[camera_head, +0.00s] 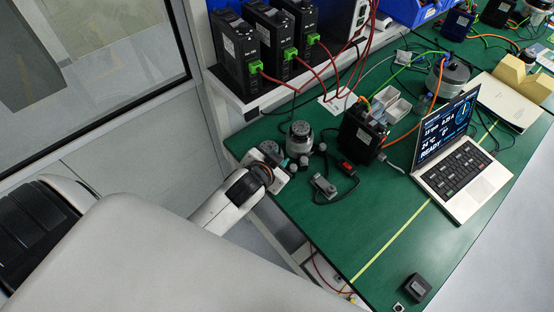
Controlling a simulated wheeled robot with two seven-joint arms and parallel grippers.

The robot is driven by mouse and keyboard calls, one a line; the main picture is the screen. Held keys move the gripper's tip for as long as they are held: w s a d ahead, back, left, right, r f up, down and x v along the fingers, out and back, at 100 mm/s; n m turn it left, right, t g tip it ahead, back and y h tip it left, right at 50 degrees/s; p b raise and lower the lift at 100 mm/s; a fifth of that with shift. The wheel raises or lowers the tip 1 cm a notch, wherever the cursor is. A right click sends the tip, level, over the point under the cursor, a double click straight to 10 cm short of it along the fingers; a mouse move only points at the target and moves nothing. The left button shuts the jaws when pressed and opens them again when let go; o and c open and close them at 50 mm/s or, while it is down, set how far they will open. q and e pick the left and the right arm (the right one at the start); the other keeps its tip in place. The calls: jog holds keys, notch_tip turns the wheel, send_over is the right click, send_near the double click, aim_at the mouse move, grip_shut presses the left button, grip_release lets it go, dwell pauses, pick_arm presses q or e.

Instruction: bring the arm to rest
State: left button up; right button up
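My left arm comes in from the left, and its white forearm ends at the left edge of the green bench. My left gripper (285,168) is at that edge, just beside and in front of a round grey joint actuator (299,137). The fingers are small and dark against nearby parts, so I cannot tell whether they are open or touch the actuator. No object is clearly seen in its grip. My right gripper is not in view. A large pale part of my own body fills the lower left.
The green bench (372,225) holds a black drive box (360,137), white bins (391,103), an open laptop (462,165), a larger actuator (449,76) and a small black box (417,287). Power supplies (238,50) stand on a shelf behind. The bench's front middle is mostly clear.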

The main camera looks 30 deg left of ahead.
pick_arm(q)
jog(key=shift+s+f, duration=0.15)
jog(key=shift+f, duration=0.1)
dwell(0.4)
jog(key=s+d+n+g, duration=0.15)
jog(key=s+g, duration=0.65)
jog(key=s, duration=1.2)
notch_tip(320, 180, down, 25)
jog(key=b, duration=0.1)
jog(key=s+a+f+g+b, duration=0.1)
jog(key=s+a+f+g, duration=0.1)
jog(key=s+f, duration=1.5)
notch_tip(320, 180, down, 3)
jog(key=shift+a+f+h+b, duration=0.1)
jog(key=shift+a+h+b, duration=0.25)
jog(key=shift+a, duration=0.3)
